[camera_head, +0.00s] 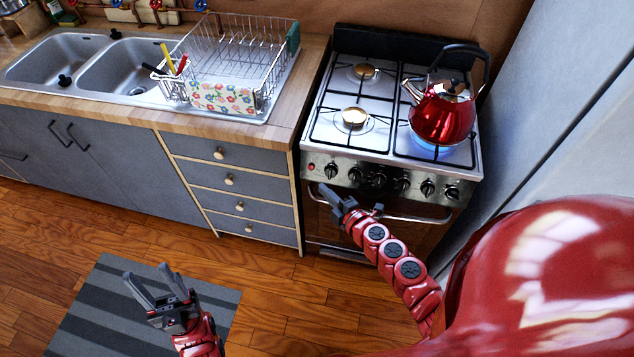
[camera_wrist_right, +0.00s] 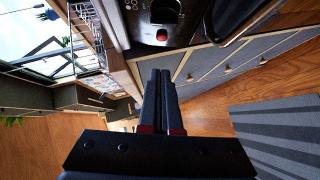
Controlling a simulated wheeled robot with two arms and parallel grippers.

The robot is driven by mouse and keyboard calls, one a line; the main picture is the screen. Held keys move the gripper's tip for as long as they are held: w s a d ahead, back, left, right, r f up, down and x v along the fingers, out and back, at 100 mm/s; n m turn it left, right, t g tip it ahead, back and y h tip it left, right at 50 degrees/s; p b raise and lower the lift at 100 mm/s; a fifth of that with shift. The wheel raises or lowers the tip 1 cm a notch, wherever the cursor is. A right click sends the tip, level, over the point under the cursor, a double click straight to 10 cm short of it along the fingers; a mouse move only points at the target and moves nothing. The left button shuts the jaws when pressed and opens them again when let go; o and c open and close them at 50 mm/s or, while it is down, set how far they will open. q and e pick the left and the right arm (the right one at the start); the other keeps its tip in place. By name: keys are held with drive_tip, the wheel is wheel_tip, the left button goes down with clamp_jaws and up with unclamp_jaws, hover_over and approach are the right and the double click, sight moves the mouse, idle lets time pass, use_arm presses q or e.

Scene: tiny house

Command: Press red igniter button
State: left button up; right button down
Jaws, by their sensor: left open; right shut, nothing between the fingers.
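The red igniter button (camera_head: 311,167) is at the left end of the stove's front control panel (camera_head: 341,174). In the right wrist view the red button (camera_wrist_right: 162,35) shows beyond the fingertips, beside a black knob (camera_wrist_right: 164,10). My right gripper (camera_head: 325,189) is shut and empty, just below and right of the button in the head view. It also shows in the right wrist view (camera_wrist_right: 160,72), apart from the button in the picture; the exact gap is hard to tell. My left gripper (camera_head: 148,273) is open and empty over the striped mat.
A red kettle (camera_head: 443,112) stands on a burner with a blue flame. The oven handle (camera_head: 405,216) runs below the several knobs. A drawer cabinet (camera_head: 231,181) is left of the stove, with a dish rack (camera_head: 235,55) above. A striped mat (camera_head: 95,310) lies on the floor.

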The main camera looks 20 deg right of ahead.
drive_tip(key=shift+a+v, duration=0.2)
drive_tip(key=shift+v, duration=1.45)
drive_tip(key=shift+r, duration=0.1)
